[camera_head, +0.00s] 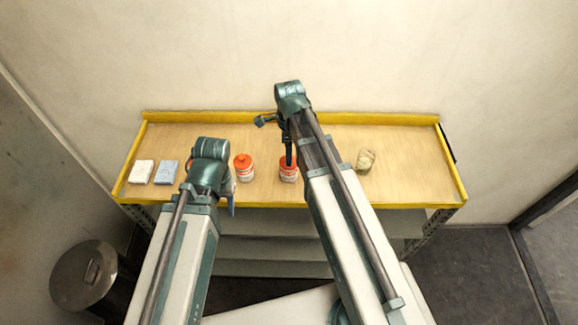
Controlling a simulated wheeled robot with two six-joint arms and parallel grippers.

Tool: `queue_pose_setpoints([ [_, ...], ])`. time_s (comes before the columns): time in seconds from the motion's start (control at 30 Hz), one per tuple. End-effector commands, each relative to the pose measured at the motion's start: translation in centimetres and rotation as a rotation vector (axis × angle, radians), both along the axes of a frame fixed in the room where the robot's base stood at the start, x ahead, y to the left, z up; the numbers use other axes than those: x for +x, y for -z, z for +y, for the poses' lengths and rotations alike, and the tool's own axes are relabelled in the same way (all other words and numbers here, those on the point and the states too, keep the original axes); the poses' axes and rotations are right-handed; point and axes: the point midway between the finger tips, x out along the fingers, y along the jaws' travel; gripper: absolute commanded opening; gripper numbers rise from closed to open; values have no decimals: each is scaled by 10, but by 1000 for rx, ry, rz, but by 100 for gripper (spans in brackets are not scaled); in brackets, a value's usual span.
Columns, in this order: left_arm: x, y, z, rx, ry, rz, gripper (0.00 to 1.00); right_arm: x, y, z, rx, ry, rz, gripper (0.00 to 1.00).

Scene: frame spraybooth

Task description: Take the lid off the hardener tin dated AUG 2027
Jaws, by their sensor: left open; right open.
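A white tin with an orange-red lid (244,160) stands upright on the bench, left of centre. A second tin of the same kind (289,176) stands to its right. A bit of red shows behind my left arm, perhaps another tin, mostly hidden. The label dates are too small to read, so I cannot tell which tin is AUG 2027. My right gripper (289,156) is open, pointing down at the second tin's lid; I cannot tell whether it touches. My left gripper (232,204) is open, mostly hidden by its arm, near the bench's front edge.
The wooden bench top (410,150) has a raised yellow rim. A white block (141,171) and a blue-grey block (166,172) lie at the left. A beige lump (366,160) lies right of my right arm. A lidded bin (85,274) stands on the floor at left.

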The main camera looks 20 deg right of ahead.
Motion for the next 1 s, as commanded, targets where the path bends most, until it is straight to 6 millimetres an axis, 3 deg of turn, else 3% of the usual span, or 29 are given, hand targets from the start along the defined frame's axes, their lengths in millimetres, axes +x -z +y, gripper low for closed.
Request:
queue_pose_setpoints([
  [0.07,0,12,0,0,0,0,50,0,12,0,0,0,0,65],
  [0.33,0,11,0,0,0,-1,50,0,11,0,0,0,0,65],
  [0.7,0,11,0,0,0,0,50,0,11,0,0,0,0,0],
  [1.0,0,11,0,0,0,0,50,0,11,0,0,0,0,0],
])
